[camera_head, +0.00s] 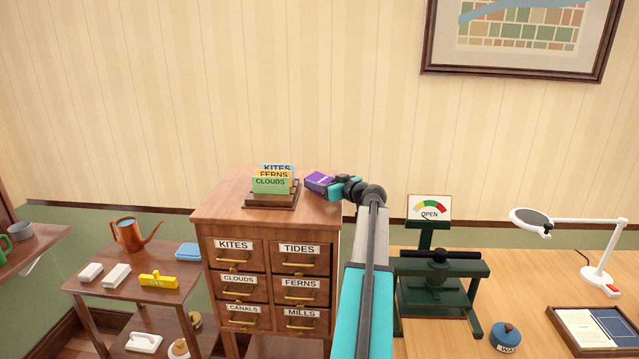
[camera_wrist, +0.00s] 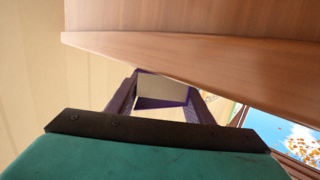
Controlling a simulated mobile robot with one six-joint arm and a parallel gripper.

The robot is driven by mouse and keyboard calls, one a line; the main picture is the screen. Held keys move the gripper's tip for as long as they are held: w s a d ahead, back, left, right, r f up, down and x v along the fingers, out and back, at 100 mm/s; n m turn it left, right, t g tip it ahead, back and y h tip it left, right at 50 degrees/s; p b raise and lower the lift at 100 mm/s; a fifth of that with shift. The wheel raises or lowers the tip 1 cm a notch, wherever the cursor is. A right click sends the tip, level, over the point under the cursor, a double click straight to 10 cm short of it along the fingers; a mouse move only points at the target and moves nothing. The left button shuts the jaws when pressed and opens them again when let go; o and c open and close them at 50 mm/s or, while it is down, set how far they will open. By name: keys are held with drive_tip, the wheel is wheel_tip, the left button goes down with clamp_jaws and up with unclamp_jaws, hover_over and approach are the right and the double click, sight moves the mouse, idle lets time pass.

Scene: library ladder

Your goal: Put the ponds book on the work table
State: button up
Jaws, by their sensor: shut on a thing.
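A small purple book (camera_head: 318,181) is in my gripper (camera_head: 335,188), at the right end of the card cabinet's top. I cannot read its title. In the wrist view my gripper (camera_wrist: 160,104) has its two dark fingers on either side of the book (camera_wrist: 162,92), whose pale page edges face the camera. I cannot tell whether the book touches the cabinet. The work table (camera_head: 530,268) is the light wooden one at the right, apart from the book.
The card cabinet (camera_head: 222,207) bears a card holder (camera_head: 270,200) with several labelled cards. On the work table are a green press (camera_head: 435,285), a white lamp (camera_head: 595,275), a blue-topped weight (camera_head: 505,335) and a framed tray (camera_head: 595,325). Bare wood shows between press and lamp.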

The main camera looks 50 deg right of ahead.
drive_tip(key=shift+f, duration=0.3)
drive_tip(key=o, duration=1.1)
drive_tip(key=shift+f, duration=0.15)
drive_tip(key=shift+s, duration=0.15)
drive_tip(key=b+v, duration=0.2)
drive_tip(key=v, duration=0.8)
drive_tip(key=shift+s+a, duration=0.1)
drive_tip(key=shift+s, duration=0.1)
drive_tip(key=shift+s+a+r, duration=0.15)
drive_tip(key=shift+s+r, duration=0.1)
drive_tip(key=shift+s, duration=0.45)
drive_tip(key=shift+o, duration=0.5)
